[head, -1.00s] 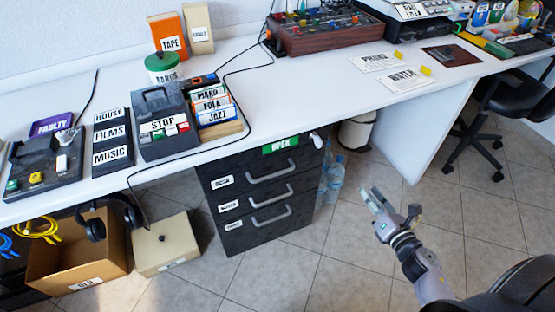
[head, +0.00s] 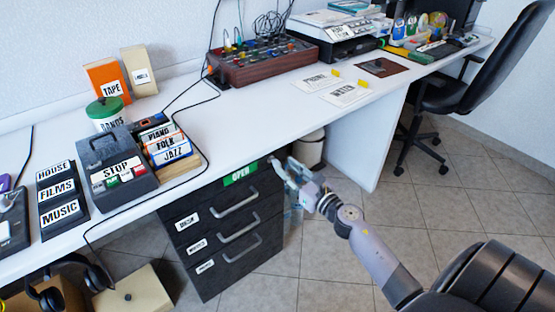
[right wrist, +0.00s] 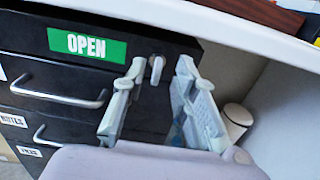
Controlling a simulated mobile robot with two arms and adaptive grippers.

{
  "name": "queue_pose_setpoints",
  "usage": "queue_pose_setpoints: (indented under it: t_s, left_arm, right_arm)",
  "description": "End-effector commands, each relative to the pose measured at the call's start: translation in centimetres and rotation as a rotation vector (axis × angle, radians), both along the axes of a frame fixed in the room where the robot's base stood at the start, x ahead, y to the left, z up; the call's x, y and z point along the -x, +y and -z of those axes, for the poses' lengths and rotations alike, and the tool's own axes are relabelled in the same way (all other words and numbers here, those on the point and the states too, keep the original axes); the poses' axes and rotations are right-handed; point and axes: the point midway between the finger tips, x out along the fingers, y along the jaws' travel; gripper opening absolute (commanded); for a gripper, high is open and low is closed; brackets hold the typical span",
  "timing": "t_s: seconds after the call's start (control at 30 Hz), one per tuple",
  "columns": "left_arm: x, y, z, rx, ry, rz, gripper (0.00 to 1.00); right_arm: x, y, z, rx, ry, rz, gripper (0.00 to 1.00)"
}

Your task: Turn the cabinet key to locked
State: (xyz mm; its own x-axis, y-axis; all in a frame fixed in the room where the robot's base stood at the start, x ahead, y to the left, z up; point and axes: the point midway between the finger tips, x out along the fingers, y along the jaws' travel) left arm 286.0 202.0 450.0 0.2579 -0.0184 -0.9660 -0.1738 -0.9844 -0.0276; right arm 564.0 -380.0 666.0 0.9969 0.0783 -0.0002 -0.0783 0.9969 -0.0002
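The black drawer cabinet (head: 212,278) stands under the white desk and has a green OPEN label (head: 241,174) at its top. In the right wrist view the light grey key (right wrist: 157,68) sticks out of the cabinet front (right wrist: 150,112), right of the OPEN label (right wrist: 87,45), with its visible part hanging roughly downward. My right gripper (right wrist: 161,66) is open, its two fingertips on either side of the key with gaps visible. In the head view my right gripper (head: 286,172) is at the cabinet's top right corner and largely hides the key. My left gripper is not in view.
The desk edge (right wrist: 255,35) overhangs close above the key. Drawer handles (head: 240,202) stick out from the cabinet front. A white bin (head: 310,150) and bottles stand right of the cabinet. A black chair (head: 455,95) stands at the right.

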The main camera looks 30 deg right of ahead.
Motion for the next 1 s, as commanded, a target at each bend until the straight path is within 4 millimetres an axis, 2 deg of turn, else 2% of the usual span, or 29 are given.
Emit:
queue_pose_setpoints:
  t_s: [0.1, 0.33, 0.7, 1.0]
  left_arm:
    - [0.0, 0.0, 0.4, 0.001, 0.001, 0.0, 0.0]
    - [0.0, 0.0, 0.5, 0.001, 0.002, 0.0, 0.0]
    - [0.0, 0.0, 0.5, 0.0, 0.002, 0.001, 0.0]
    - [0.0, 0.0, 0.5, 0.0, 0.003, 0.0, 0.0]
  right_arm:
    - [-2.4, 0.1, -0.1, 0.0, -0.001, 0.001, 0.27]
    - [-4.9, 0.4, 0.0, -0.001, 0.0, 0.0, 0.27]
    - [-5.3, 0.4, 0.1, -0.001, 0.0, 0.0, 0.26]
    - [-5.3, 0.4, 0.1, -0.001, 0.0, 0.0, 0.06]
